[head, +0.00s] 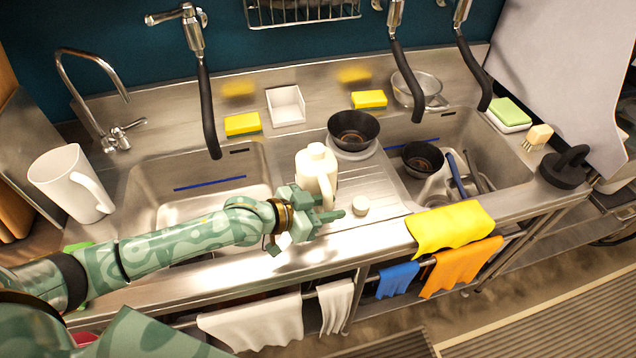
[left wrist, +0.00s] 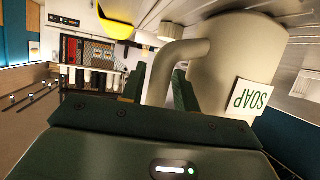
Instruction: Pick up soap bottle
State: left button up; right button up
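The soap bottle (head: 316,168) is a cream jug-like bottle standing upright on the steel drainboard between the two sinks. In the left wrist view the bottle (left wrist: 235,60) fills the right side, with a white SOAP label and a curved handle (left wrist: 165,62). My left gripper (head: 328,208) is at the bottle's near side. Its fingers lie either side of the handle, and the handle takes up most of the gap. I cannot tell whether they press on it. My right gripper is not in view.
A small white round item (head: 360,206) lies right beside the left fingers. A black bowl (head: 352,130) stands behind the bottle. A white pitcher (head: 68,184) stands at left. A yellow cloth (head: 450,226) hangs over the front edge. Black-handled taps (head: 207,105) hang above.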

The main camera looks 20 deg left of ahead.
pick_arm(q)
jog(key=shift+s, duration=0.1)
jog(key=shift+c, duration=0.6)
grip_shut()
jog(key=shift+r, duration=0.1)
